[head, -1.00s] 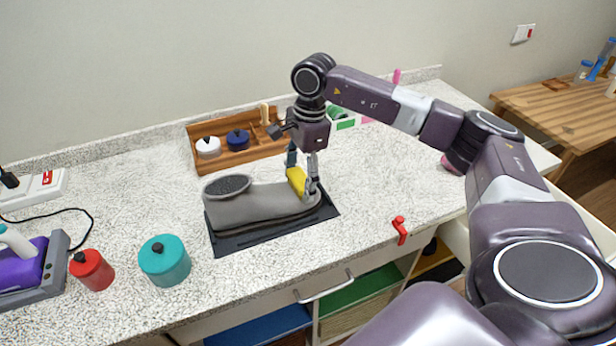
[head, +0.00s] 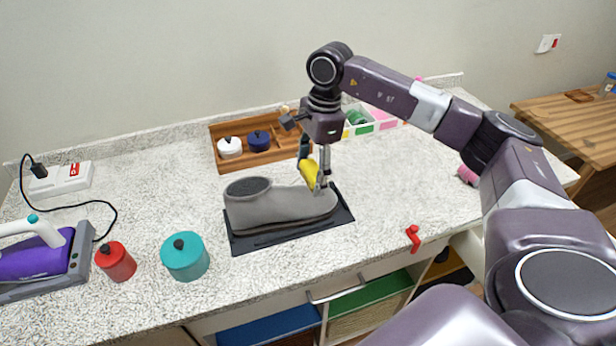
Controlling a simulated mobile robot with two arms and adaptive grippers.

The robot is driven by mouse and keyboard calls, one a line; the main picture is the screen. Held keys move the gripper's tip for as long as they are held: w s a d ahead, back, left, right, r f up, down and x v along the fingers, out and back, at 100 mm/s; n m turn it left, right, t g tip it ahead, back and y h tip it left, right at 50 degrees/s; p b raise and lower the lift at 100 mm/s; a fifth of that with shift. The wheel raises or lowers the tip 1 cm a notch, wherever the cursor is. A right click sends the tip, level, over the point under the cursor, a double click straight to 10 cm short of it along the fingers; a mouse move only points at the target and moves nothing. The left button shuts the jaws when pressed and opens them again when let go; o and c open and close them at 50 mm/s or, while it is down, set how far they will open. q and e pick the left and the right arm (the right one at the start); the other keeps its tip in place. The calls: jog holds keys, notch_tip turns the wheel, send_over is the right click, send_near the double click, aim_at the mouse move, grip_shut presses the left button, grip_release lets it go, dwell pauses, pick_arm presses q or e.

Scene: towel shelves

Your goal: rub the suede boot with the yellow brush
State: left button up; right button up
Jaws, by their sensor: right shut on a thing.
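The grey suede boot (head: 272,208) lies on a dark mat (head: 290,234) on the counter, its opening at the left and its toe at the right. My right gripper (head: 318,182) points down above the toe end. It is shut on the yellow brush (head: 309,174), which is tilted and partly hidden by the fingers. The brush's lower end is at or just above the boot's toe; I cannot tell whether they touch. My left gripper is not in view.
A wooden tray (head: 222,165) with a white pot and a blue pot stands behind the boot. A teal pot (head: 185,258), a red pot (head: 115,262) and a purple iron (head: 36,258) stand at the left. A red object (head: 413,238) lies near the front edge.

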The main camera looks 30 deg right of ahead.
jog(key=shift+d+r+p, duration=0.25)
jog(key=shift+r+p, duration=0.1)
jog(key=shift+r, duration=0.6)
jog(key=shift+s+d+r+p, duration=0.1)
jog(key=shift+d+r+p, duration=0.1)
jog(key=shift+r+p, duration=1)
jog(key=shift+r+b, duration=0.3)
jog(key=shift+b, duration=0.1)
jog(key=a+r+h+p, duration=0.1)
jog(key=a+r+p, duration=0.1)
jog(key=p, duration=0.4)
jog(key=shift+a+r, duration=0.2)
jog(key=shift+r, duration=0.3)
jog(key=shift+g, duration=0.3)
jog(key=shift+a+f+b, duration=0.15)
jog(key=shift+f+b, duration=0.3)
jog(key=shift+f, duration=0.8)
jog(key=shift+a+f+b, duration=0.15)
jog(key=shift+f+b, duration=0.25)
jog(key=shift+f, duration=0.85)
